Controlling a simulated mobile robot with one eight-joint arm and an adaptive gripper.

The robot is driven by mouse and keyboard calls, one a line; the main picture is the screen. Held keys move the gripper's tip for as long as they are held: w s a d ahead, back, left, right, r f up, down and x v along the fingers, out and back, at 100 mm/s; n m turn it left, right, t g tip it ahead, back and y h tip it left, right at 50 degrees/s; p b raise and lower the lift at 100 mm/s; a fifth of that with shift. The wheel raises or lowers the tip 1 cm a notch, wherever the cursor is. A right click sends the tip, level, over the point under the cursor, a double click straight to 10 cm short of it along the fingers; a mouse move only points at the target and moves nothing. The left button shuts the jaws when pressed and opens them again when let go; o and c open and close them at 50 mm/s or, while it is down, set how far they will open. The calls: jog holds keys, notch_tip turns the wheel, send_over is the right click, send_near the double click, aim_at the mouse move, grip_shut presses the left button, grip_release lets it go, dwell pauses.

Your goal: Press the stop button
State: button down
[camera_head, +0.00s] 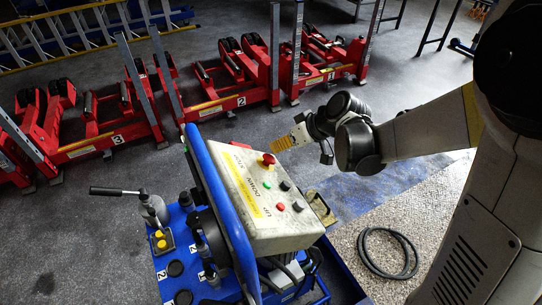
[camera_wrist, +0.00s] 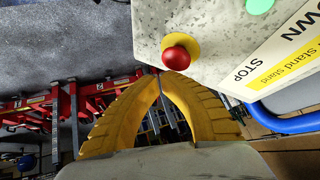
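The red stop button (camera_head: 266,160) stands on a yellow ring at the top end of the pale control box (camera_head: 250,215). In the wrist view the button (camera_wrist: 177,54) is just above and right of my fingertips, beside the printed word STOP. My gripper (camera_head: 275,145) has yellow fingers. It is close to the button, a little above and right of it in the head view. In the wrist view the fingertips (camera_wrist: 158,75) come together with nothing visible between them. I cannot tell whether they touch the button.
Green, black and red buttons (camera_head: 281,207) lie further along the box. A blue tube frame (camera_head: 222,205) runs along its left side. A lever (camera_head: 118,191) stands left on the blue trolley. Red jack stands (camera_head: 215,105) line the back. A black hose (camera_head: 388,272) lies on the floor at right.

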jog(key=shift+a+f, duration=0.1)
jog(key=shift+f, duration=0.05)
dwell(0.5)
jog(key=shift+s+a+f+b, duration=0.1)
jog(key=shift+a+f+b, duration=0.1)
jog(key=shift+b, duration=0.15)
jog(key=shift+s+a+f+b, duration=0.15)
jog(key=shift+a+f+b, duration=0.1)
jog(key=shift+f+b, duration=0.15)
dwell(0.8)
jog(key=shift+r, duration=0.1)
jog(key=shift+w+d+r+p, duration=0.25)
jog(key=shift+d+r+p, duration=0.25)
jog(key=shift+r+p, duration=0.15)
jog(key=shift+w+d+r+p, duration=0.2)
jog(key=shift+d+r+p, duration=0.3)
jog(key=shift+r, duration=0.15)
jog(key=shift+w+d+r+p, duration=0.2)
jog(key=shift+d+r+p, duration=0.25)
jog(key=shift+r, duration=0.2)
jog(key=shift+w+d+r+p, duration=0.2)
jog(key=shift+d+r+p, duration=0.3)
jog(key=shift+r, duration=0.15)
